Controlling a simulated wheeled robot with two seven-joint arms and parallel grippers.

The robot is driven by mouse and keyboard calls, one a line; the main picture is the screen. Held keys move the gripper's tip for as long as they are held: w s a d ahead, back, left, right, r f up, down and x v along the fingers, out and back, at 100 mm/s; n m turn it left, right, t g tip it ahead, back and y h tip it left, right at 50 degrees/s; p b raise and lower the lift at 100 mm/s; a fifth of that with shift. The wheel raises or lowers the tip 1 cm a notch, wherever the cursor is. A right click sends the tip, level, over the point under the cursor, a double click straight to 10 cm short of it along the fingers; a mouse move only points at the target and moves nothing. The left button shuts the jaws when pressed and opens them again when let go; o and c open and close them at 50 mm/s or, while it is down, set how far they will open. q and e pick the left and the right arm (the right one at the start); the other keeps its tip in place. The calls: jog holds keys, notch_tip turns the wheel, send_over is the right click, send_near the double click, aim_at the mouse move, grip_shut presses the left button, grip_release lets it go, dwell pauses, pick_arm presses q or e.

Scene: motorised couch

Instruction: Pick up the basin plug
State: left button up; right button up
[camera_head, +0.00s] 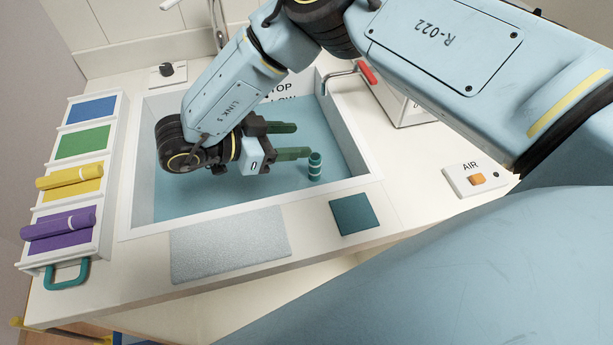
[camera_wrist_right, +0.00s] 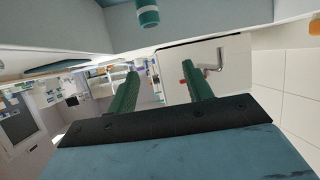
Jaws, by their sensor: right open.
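The basin plug (camera_head: 315,166) is a teal cylinder with white bands, standing upright in the basin (camera_head: 190,200) near its front right corner. It also shows at the top edge of the right wrist view (camera_wrist_right: 147,14), partly cut off. My right gripper (camera_head: 302,140) reaches into the basin area from above, with its two green fingers spread and nothing between them. In the head view the nearer fingertip appears right beside the plug; I cannot tell if it touches. In the right wrist view the plug lies beyond and above the fingertips (camera_wrist_right: 161,76). My left gripper is not in view.
A rack (camera_head: 102,143) with coloured slots, holding yellow and purple rolls, stands at left. A red-handled lever (camera_head: 366,73) is at the basin's back right. A grey mat (camera_head: 230,243), a teal square (camera_head: 354,214) and an AIR switch (camera_head: 475,180) lie on the counter.

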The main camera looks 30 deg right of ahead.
aim_at(314, 177)
jog(key=d+f, duration=0.2)
jog(key=f, duration=0.1)
jog(key=d+f, duration=0.2)
jog(key=f, duration=0.2)
jog(key=d+f+b, duration=0.1)
jog(key=d+f, duration=0.2)
jog(key=shift+s+f, duration=0.35)
jog(key=shift+s, duration=0.05)
jog(key=shift+a, duration=0.1)
jog(key=c, duration=1.1)
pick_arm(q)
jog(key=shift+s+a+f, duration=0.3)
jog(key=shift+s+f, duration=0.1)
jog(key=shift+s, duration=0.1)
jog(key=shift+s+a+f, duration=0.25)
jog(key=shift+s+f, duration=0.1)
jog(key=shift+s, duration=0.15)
pick_arm(e)
jog(key=shift+r, duration=0.15)
